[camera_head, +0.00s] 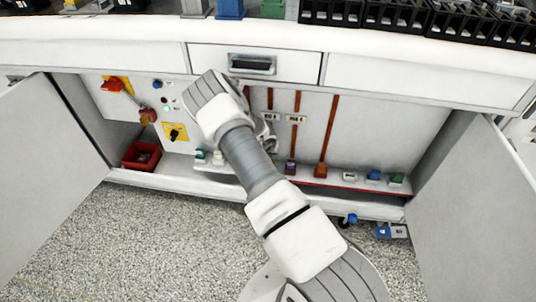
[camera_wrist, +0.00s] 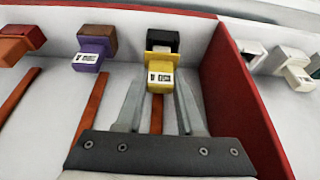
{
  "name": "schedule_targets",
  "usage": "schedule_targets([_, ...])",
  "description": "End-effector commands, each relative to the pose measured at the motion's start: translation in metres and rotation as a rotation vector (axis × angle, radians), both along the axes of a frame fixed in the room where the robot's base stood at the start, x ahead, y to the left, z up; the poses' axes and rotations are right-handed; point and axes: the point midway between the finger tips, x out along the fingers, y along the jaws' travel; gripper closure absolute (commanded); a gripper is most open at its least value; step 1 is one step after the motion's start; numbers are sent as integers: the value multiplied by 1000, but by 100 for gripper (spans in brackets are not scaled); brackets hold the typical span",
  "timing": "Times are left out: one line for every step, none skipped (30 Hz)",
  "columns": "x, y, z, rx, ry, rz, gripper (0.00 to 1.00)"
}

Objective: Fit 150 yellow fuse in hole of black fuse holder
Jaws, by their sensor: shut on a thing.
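In the wrist view the yellow fuse (camera_wrist: 160,74), with a small white label, is between the fingertips of my gripper (camera_wrist: 159,92), which is shut on it. The black fuse holder (camera_wrist: 162,40) shows directly behind the fuse, lined up with it. The fuse covers the holder's lower part and its hole, so I cannot tell whether the fuse is in the hole or only in front of it. In the head view my arm hides the fuse and holder.
A purple block (camera_wrist: 92,50) and an orange one (camera_wrist: 32,38) stand left of the fuse in the wrist view. A red divider (camera_wrist: 240,95) rises close on the right, with white blocks (camera_wrist: 292,62) beyond. Open cabinet doors (camera_head: 45,165) flank my arm; a drawer (camera_head: 285,63) is above.

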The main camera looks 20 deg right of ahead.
Motion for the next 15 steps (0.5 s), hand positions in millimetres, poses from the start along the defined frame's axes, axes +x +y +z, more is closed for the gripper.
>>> schedule_targets([0, 0, -2, 0, 0, -1, 100])
schedule_targets([0, 0, -2, 0, 0, -1, 100])
schedule_targets([0, 0, -3, 1, 1, -1, 100])
schedule_targets([0, 0, -4, 0, 0, 0, 100])
schedule_targets([0, 0, -5, 0, 0, 0, 100])
schedule_targets([0, 0, -6, 0, 0, 0, 100])
schedule_targets([0, 0, -6, 0, 0, 0, 100])
schedule_targets([0, 0, -7, 0, 0, 0, 100])
schedule_targets([0, 0, -8, 1, -1, 0, 100])
schedule_targets([0, 0, -9, 0, -1, 0, 100])
schedule_targets([0, 0, -9, 0, -1, 0, 100])
schedule_targets([1, 0, -10, 0, -1, 0, 100])
schedule_targets([1, 0, -11, 0, -1, 0, 100])
schedule_targets([1, 0, -12, 0, -1, 0, 100])
schedule_targets([0, 0, -13, 1, -1, 0, 100])
